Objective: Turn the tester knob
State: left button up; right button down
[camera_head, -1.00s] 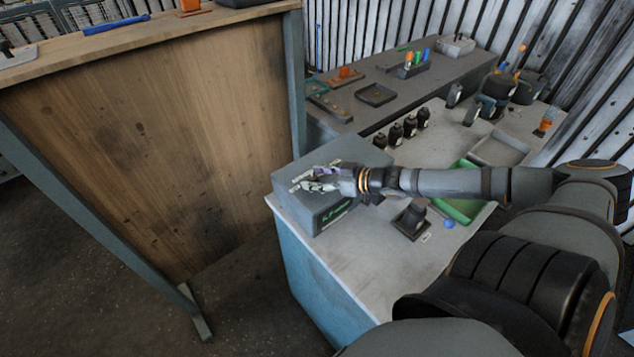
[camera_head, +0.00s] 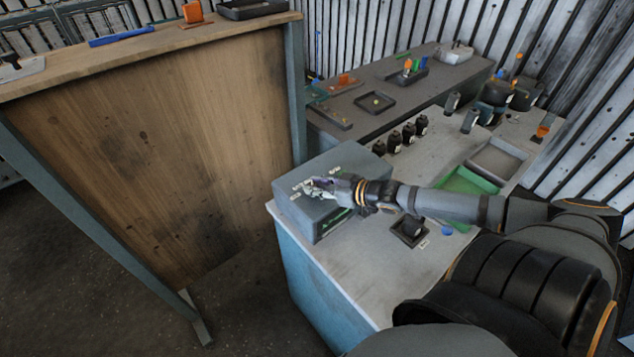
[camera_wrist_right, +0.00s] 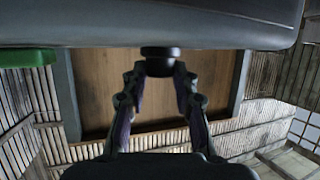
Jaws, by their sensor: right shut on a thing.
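The tester is a grey box (camera_head: 330,167) on the near left corner of the white-topped bench. My right gripper (camera_head: 312,187) is over the top of the tester in the head view and hides the knob there. In the right wrist view the dark round knob (camera_wrist_right: 160,60) stands out from the grey tester body (camera_wrist_right: 230,25). The two fingertips of my right gripper (camera_wrist_right: 159,75) are on either side of the knob, shut on it. Small pale labels lie on the tester's top around the fingers. My left gripper is not in view.
On the bench (camera_head: 350,285) are several black bottles (camera_head: 408,134), a green tray (camera_head: 463,184), a grey tray (camera_head: 497,158) and a small black holder (camera_head: 410,230) near my right forearm. A wooden panel (camera_head: 160,150) stands left of the tester.

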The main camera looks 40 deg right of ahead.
jog(key=m+h+p, duration=0.1)
jog(key=p, duration=0.2)
jog(key=m+h+p, duration=0.2)
jog(key=p, duration=0.2)
jog(key=m+h+p, duration=0.1)
jog(key=p, duration=0.2)
jog(key=shift+a+r+t+h, duration=0.25)
jog(key=shift+a+t+h, duration=0.1)
jog(key=shift+t+h, duration=0.05)
jog(key=shift+f+m+h+p, duration=0.2)
jog(key=shift+m+h+p, duration=0.2)
jog(key=shift+m+h, duration=0.1)
jog(key=shift+s+f+m+h, duration=0.1)
jog(key=shift+f+m+h, duration=0.05)
jog(key=shift+m+h, duration=0.15)
jog(key=shift+a+f+m+h, duration=0.1)
jog(key=shift+f+m+h, duration=0.05)
jog(key=shift+m+h, duration=0.15)
jog(key=shift+f+m+h+b, duration=0.15)
jog(key=shift+m+h+b, duration=0.35)
jog(key=shift+b, duration=0.2)
jog(key=shift+m+g+h+b, duration=0.4)
jog(key=shift+m+h+b, duration=0.1)
jog(key=shift+h+b, duration=0.2)
jog(key=shift+a, duration=0.1)
